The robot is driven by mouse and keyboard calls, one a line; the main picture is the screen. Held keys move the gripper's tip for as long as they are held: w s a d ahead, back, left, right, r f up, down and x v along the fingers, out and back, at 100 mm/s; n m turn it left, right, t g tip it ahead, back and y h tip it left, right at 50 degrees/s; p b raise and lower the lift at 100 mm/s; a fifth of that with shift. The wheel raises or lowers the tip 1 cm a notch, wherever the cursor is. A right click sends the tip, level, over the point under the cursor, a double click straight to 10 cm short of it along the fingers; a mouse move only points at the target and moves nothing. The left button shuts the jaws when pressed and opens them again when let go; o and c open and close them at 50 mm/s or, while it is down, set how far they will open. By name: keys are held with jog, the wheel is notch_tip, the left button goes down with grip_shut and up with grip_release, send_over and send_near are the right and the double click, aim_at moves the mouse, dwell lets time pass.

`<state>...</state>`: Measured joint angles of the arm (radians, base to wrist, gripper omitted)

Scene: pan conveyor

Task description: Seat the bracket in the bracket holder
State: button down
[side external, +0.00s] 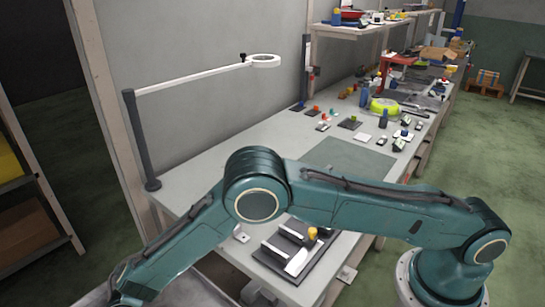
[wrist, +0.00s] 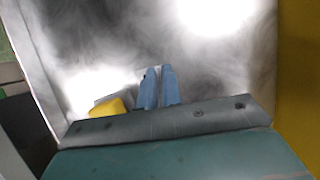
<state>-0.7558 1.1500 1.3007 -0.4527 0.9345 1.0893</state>
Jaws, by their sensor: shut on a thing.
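My gripper shows in the wrist view (wrist: 160,72) as two blue fingers close together, with only a narrow gap between them. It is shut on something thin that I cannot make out. The fingers are over a shiny grey metal surface (wrist: 110,50). A yellow piece (wrist: 108,107) shows to their left, partly hidden by my gripper's body; I cannot tell whether it is the bracket. In the side view my gripper is out of sight at the lower left. A dark fixture with white bars (side external: 297,262) sits at the bench's near end, partly behind my arm; it may be the bracket holder.
A grey bench (side external: 215,185) runs away to the back, with several small parts and a yellow-green ring (side external: 384,106) farther along. A lamp post (side external: 140,140) stands at its left edge. A yellow surface (wrist: 300,80) borders the wrist view's right side.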

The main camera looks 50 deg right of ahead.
jog(key=shift+f, duration=0.15)
jog(key=c, duration=1.6)
grip_release()
jog(key=shift+v, duration=6.2)
